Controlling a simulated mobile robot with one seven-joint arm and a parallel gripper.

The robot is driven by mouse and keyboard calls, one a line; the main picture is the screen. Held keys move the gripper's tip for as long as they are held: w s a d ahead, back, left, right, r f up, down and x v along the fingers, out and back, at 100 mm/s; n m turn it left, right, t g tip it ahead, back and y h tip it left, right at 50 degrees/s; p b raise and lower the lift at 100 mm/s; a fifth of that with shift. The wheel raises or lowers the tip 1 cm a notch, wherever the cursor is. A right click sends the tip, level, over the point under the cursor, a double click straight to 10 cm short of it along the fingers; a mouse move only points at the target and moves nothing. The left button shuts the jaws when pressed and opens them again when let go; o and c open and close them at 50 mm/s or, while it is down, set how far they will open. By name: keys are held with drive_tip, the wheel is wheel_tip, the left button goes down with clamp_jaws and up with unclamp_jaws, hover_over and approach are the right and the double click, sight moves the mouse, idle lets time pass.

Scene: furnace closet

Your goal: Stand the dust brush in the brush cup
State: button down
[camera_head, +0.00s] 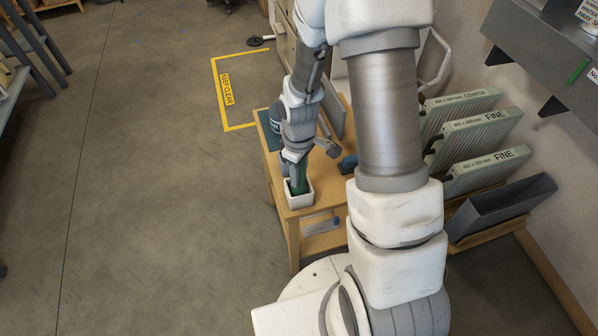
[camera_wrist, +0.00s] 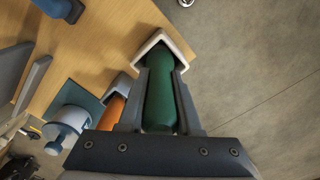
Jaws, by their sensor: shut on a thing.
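The dust brush shows as a green body (camera_wrist: 160,95) between the two fingers of my gripper (camera_wrist: 160,118) in the wrist view. My gripper is shut on it. In the head view a strip of the green brush (camera_head: 299,187) shows below my gripper (camera_head: 296,172), upright or nearly so. The brush cup (camera_head: 300,201) is a white square cup at the near left corner of the wooden table. Its rim (camera_wrist: 181,50) frames the far end of the brush in the wrist view, so that end appears within the cup. Whether it touches the bottom is hidden.
The wooden table (camera_head: 322,212) also bears a blue object (camera_head: 348,164) to the right. An orange item (camera_wrist: 112,106) stands beside my gripper in the wrist view. Filter panels (camera_head: 485,142) lean at the right wall.

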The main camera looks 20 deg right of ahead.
drive_tip(key=shift+f+b, duration=0.3)
drive_tip(key=shift+f, duration=0.15)
drive_tip(key=c, duration=0.5)
unclamp_jaws()
wheel_tip(320, 180, up, 18)
drive_tip(key=p, duration=0.4)
drive_tip(key=shift+f, duration=0.25)
drive_tip(key=s+r+m+t+p, duration=0.2)
drive_tip(key=s+r, duration=0.2)
drive_tip(key=r, duration=0.4)
drive_tip(key=s+r+m+t+p, duration=0.1)
drive_tip(key=s+r+m+p, duration=0.1)
drive_tip(key=s+r, duration=0.3)
drive_tip(key=s+r+m+t+p, duration=0.2)
drive_tip(key=s+r+m, duration=0.2)
drive_tip(key=r, duration=0.6)
drive_tip(key=shift+s+r+t, duration=0.3)
drive_tip(key=shift+s+r, duration=0.1)
drive_tip(key=shift+s, duration=0.05)
